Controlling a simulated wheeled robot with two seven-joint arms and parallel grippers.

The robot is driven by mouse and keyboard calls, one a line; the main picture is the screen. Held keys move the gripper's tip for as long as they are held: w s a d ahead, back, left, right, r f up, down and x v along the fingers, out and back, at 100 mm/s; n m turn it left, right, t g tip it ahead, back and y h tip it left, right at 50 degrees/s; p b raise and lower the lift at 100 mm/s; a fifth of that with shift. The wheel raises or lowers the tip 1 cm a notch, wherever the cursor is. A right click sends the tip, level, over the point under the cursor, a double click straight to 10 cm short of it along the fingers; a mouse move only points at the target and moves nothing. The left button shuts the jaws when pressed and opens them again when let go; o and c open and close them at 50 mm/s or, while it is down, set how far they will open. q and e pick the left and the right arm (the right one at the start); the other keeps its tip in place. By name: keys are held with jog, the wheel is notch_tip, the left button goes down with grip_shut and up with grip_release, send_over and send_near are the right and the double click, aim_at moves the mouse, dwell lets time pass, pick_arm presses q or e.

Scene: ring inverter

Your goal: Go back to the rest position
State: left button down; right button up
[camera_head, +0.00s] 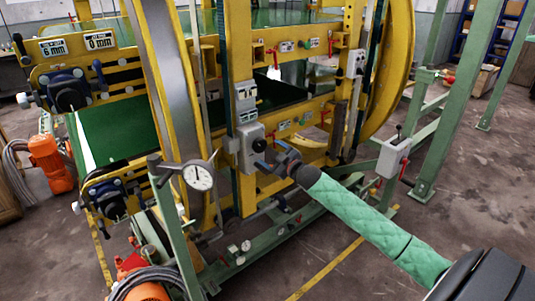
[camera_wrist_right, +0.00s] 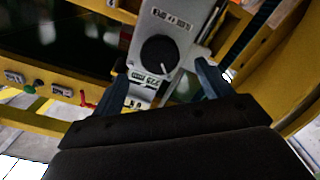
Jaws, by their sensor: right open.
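My right gripper (camera_head: 270,158) is at the front of the yellow ring inverter (camera_head: 238,60), just right of a grey control box. The grey control box (camera_head: 250,148) carries a dark rotary knob. In the right wrist view the gripper's two dark fingers (camera_wrist_right: 160,85) stand apart, with the black knob (camera_wrist_right: 158,54) on its grey plate showing beyond and between them. Nothing is seen held between the fingers. Whether a finger touches the box cannot be told. My right arm, in a green sleeve, reaches in from the lower right. My left gripper does not show.
A round dial gauge (camera_head: 199,176) stands on a green post left of the gripper. Green frame posts (camera_head: 447,100) and a grey switch box (camera_head: 393,158) are to the right. An orange motor (camera_head: 50,163) sits at the left. Bare floor (camera_head: 460,200) is open at the right.

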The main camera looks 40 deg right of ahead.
jog(key=shift+s, duration=0.35)
dwell(0.4)
jog(key=s+d+f+m+g+h, duration=0.25)
jog(key=f+g+h, duration=0.2)
jog(key=f, duration=0.25)
jog(key=s+a+f+m+g, duration=0.1)
jog(key=s+a+f+g, duration=0.1)
jog(key=s+a+f, duration=0.35)
jog(key=s+a+f+g, duration=0.2)
jog(key=f, duration=0.6)
jog(key=s+a+f+m+g, duration=0.1)
jog(key=s+a+f+g, duration=0.1)
jog(key=s+a+f, duration=0.35)
jog(key=s+a+f+g+y, duration=0.1)
jog(key=s+a+f+g, duration=0.1)
jog(key=s+a+f, duration=0.5)
jog(key=s+a+f+m+g+y, duration=0.1)
jog(key=s+a+f+g+y, duration=0.1)
jog(key=s+a+f, duration=0.4)
jog(key=s+a+f+g+y, duration=0.1)
jog(key=s+a+f+g, duration=0.1)
jog(key=s+a+f, duration=0.5)
jog(key=s+a, duration=0.6)
jog(key=s, duration=0.4)
jog(key=shift+s+a+f, duration=0.3)
jog(key=shift+a+f, duration=0.05)
